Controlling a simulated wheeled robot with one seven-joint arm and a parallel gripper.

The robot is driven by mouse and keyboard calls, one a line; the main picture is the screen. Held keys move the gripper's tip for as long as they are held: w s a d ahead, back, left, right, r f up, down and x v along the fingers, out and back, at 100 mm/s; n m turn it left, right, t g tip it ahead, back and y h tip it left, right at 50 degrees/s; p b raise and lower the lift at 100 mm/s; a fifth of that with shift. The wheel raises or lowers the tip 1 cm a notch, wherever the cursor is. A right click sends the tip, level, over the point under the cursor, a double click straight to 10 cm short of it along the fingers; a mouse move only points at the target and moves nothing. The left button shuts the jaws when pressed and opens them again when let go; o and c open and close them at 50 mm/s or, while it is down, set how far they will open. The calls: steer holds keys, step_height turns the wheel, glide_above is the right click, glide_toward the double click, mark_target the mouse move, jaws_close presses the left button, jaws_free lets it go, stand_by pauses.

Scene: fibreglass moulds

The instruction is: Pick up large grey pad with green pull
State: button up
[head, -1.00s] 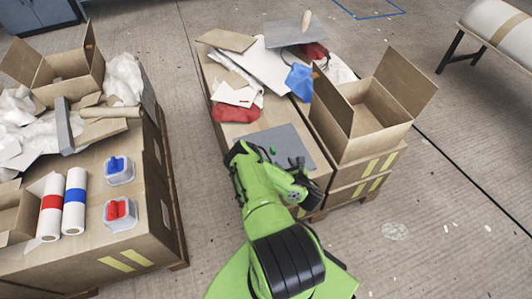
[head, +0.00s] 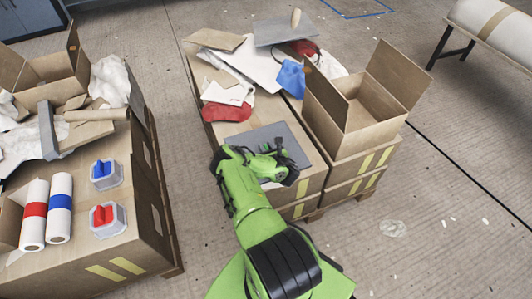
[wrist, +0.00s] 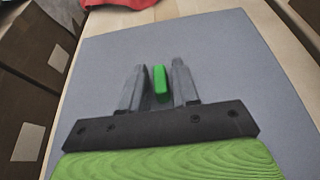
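The large grey pad (head: 266,133) lies flat on the cardboard surface of the middle stack in the head view, and it fills much of the wrist view (wrist: 225,55). Its small green pull (wrist: 160,84) stands up from the pad. My gripper (wrist: 158,72) is open, with one dark finger on each side of the pull and a visible gap to both. In the head view my gripper (head: 283,153) is over the pad, and the pull cannot be told apart from my green arm.
A red cloth (head: 227,112) lies just behind the pad. An open cardboard box (head: 345,115) stands close on its right. Sheets and a blue cloth (head: 291,78) are piled farther back. A left stack holds red (head: 108,218) and blue (head: 106,174) handled blocks.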

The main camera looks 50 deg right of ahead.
jaws_close()
